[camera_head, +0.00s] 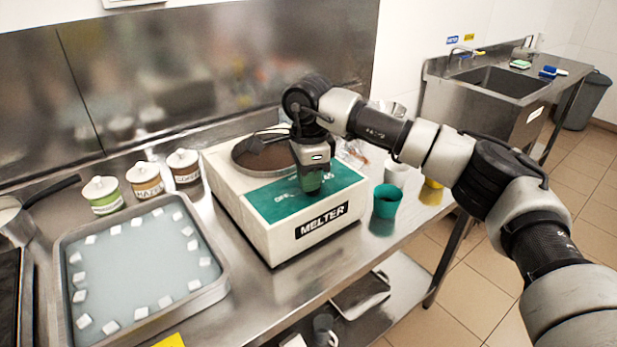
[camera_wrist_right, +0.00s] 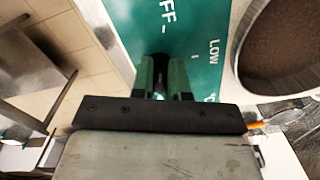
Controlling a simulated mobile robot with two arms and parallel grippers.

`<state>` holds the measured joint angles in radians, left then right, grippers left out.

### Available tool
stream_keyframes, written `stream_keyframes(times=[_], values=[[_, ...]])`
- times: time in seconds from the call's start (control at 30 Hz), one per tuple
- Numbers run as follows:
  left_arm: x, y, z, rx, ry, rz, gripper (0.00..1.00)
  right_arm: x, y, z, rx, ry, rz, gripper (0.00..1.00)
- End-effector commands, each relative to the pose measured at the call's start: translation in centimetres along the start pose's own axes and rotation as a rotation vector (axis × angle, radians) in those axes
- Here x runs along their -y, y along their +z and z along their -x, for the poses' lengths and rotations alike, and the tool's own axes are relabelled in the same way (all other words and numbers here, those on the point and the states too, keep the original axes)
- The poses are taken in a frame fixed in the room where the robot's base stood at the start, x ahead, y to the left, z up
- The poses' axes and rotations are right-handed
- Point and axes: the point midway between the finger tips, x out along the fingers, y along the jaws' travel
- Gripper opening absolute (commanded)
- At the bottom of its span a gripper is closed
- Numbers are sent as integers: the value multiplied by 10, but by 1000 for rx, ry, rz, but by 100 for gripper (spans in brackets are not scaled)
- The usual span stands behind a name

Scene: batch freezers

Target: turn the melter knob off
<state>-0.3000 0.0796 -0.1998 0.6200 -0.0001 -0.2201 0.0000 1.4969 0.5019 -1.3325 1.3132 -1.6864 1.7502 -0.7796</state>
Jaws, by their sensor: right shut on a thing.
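The melter (camera_head: 262,228) is a white box with a green top panel (camera_head: 268,205) and a round brown-filled pan (camera_head: 262,152) on it. My right gripper (camera_head: 312,188) points down onto the green panel. In the right wrist view its two green fingers (camera_wrist_right: 161,78) are shut on the dark melter knob (camera_wrist_right: 160,60), which is mostly hidden between them. The printed words "OFF" and "LOW" show on the panel around it. The knob's pointer and exact setting cannot be seen. My left gripper is not in view.
A tray (camera_head: 225,283) with white cubes stands left of the melter, with several lidded jars (camera_head: 147,183) behind it. A green cup (camera_head: 386,200) stands close to the melter's right side. A sink (camera_head: 500,82) is at the back right.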

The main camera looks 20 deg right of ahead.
Motion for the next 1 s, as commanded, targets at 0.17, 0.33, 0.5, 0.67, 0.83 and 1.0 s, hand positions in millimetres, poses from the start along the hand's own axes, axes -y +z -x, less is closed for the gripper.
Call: stream_keyframes(times=[0.17, 0.33, 0.5, 0.67, 0.83, 1.0], values=[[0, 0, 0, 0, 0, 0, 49, 1, 0, 2, 3, -5, 14, 0], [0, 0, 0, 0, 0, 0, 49, 1, 0, 2, 3, -5, 15, 0], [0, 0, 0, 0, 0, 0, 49, 1, 0, 3, 3, -5, 15, 21], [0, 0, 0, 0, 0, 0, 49, 0, 0, 2, 2, -3, 13, 40], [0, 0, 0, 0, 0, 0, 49, 0, 0, 1, 1, -2, 13, 40], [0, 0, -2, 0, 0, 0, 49, 1, 0, 8, 1, -4, 13, 40]])
